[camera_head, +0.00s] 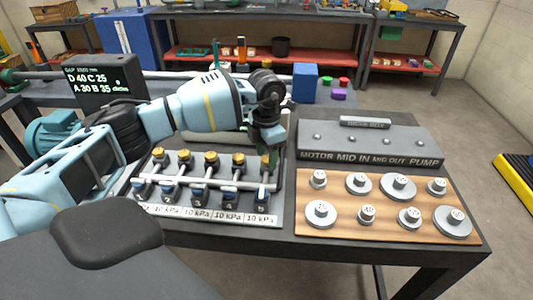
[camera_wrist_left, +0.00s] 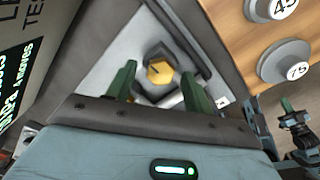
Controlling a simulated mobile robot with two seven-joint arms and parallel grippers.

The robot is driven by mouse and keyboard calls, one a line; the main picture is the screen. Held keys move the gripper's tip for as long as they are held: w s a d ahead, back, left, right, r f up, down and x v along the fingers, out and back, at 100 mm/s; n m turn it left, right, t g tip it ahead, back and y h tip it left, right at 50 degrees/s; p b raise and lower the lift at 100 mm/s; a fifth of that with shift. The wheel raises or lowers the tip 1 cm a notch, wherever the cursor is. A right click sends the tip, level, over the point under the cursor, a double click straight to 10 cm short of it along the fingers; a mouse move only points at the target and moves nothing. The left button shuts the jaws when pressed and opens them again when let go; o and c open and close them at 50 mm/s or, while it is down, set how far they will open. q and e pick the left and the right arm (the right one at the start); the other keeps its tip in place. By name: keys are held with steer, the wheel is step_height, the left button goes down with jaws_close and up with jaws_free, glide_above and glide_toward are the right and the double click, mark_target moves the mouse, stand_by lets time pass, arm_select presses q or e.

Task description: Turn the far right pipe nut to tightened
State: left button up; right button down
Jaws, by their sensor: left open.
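A rack (camera_head: 136,200) holds a row of brass hex pipe nuts above pipes, with "10 kPa" labels along its front. The far right pipe nut is mostly hidden by my left gripper (camera_head: 269,158) in the head view. In the left wrist view, that brass nut (camera_wrist_left: 160,72) shows between the two green fingers of my left gripper (camera_wrist_left: 158,85), which is open with a gap to the nut on each side. Another brass nut (camera_head: 238,158) stands to its left. A dark jointed part with a green tip, seemingly my right gripper (camera_wrist_left: 288,105), shows at the right edge.
Right of the rack, a wooden board (camera_head: 338,235) carries several round numbered weights. A grey box (camera_head: 370,145) lettered "MOTOR MID IN MID OUT PUMP" stands behind it. A black display (camera_head: 103,84) and a teal motor (camera_head: 52,133) are at left.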

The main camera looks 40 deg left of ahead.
arm_select(q)
steer(key=c, duration=1)
steer(key=m, duration=0.3)
steer(key=shift+m, duration=0.4)
steer(key=m, duration=0.4)
steer(key=shift+m, duration=0.3)
steer(key=m, duration=0.6)
steer(key=shift+m, duration=1.7)
